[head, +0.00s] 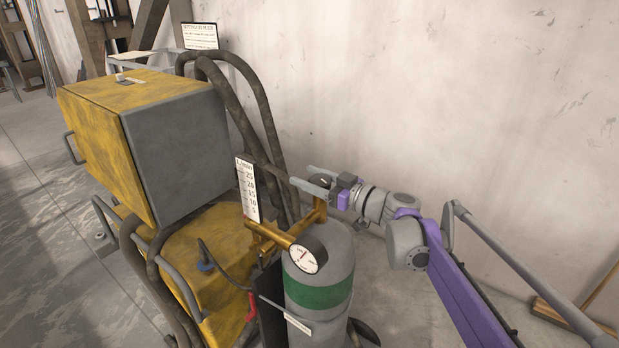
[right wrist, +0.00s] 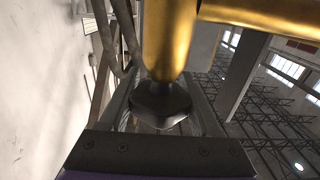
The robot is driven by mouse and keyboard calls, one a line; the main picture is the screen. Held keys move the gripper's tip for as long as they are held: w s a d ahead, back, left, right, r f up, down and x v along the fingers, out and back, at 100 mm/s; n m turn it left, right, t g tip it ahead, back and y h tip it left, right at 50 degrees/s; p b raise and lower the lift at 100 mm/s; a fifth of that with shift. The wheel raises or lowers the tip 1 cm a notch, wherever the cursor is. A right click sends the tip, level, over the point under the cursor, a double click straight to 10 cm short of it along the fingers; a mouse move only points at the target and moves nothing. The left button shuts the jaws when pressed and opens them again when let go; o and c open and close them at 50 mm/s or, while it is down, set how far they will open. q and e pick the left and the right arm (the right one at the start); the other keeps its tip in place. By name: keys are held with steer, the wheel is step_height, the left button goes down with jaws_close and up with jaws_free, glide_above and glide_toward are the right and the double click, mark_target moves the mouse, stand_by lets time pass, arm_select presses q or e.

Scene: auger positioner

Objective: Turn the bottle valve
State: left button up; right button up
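The gas bottle (head: 334,276) is a grey cylinder with a green band, upright in the lower middle of the head view. Brass pipework (head: 270,236) with a round white gauge (head: 304,257) sits at its top. The bottle valve is a small dark knob (head: 321,182) on the brass; in the right wrist view the black faceted knob (right wrist: 160,105) is at the end of a brass stem. My right gripper (head: 309,181) reaches in from the right, its open fingers on either side of the knob. Whether they touch it is unclear. My left gripper is out of view.
A yellow machine with a grey-sided box (head: 178,150) stands left of the bottle. Dark hoses (head: 262,118) loop behind it. A white scale plate (head: 248,190) stands close left of the gripper. A pale wall (head: 440,90) runs behind; floor shows at left.

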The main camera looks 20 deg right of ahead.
steer(key=c, duration=0.6)
steer(key=shift+s+a+r+n+g+y+p, duration=0.1)
steer(key=shift+s+a+n+g+y+p, duration=0.2)
steer(key=shift+n+g+y+p, duration=1.65)
steer(key=shift+s+a+f+n+g+y+p, duration=0.15)
steer(key=shift+s+n+g+y+p, duration=0.3)
steer(key=shift+n+g+y+p, duration=1.4)
steer(key=shift+s+a+r+n+g+y+p, duration=0.25)
steer(key=shift+n+g+y+p, duration=0.4)
steer(key=shift+n+g, duration=1.45)
steer(key=shift+c, duration=0.2)
steer(key=shift+s+f+m+g, duration=0.15)
steer(key=shift+m+g, duration=0.45)
steer(key=shift+g, duration=0.3)
steer(key=o, duration=1.4)
steer(key=shift+c, duration=0.2)
